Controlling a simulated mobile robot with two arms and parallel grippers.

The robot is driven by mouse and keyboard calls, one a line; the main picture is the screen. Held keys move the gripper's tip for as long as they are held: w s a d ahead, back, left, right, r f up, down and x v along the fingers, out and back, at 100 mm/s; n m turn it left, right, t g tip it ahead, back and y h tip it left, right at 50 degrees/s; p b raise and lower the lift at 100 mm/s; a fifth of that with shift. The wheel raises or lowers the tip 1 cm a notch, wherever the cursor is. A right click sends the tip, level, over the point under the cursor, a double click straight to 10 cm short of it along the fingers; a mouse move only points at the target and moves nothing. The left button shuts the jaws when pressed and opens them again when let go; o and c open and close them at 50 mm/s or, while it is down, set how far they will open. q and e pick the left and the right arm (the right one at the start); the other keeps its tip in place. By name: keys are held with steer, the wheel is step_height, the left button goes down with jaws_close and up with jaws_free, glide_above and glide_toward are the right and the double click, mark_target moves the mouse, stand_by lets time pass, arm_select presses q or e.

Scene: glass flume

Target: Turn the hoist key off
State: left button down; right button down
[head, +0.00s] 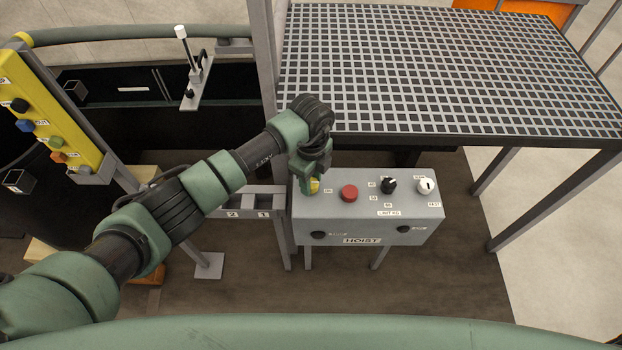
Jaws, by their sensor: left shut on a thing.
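The grey hoist box (330,216) stands below the grating and carries the label HOIST on its front. My left gripper (312,184) points down at the left end of its top face. It is shut on the hoist key, of which only a yellow bit (314,186) shows beside the fingers. The fingers and wrist hide the rest, so I cannot tell which way the key is turned. My right gripper is not in view.
Right of the key on the box are a red button (349,193), a black knob (388,186) and a white knob (425,187). A metal grating platform (440,70) overhangs behind. A grey post (265,70) stands close left; a yellow button panel (50,115) is farther left.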

arm_select(q)
steer(key=m+b, duration=0.4)
steer(key=shift+w+f+m, duration=0.1)
steer(key=shift+f+m, duration=0.1)
steer(key=shift+m, duration=0.2)
steer(key=m+b, duration=1)
steer(key=shift+r+m+b, duration=0.2)
steer(key=shift+m+b, duration=1.35)
steer(key=shift+m, duration=0.05)
steer(key=shift+r, duration=0.1)
steer(key=c, duration=1)
jaws_free()
steer(key=shift+o, duration=0.2)
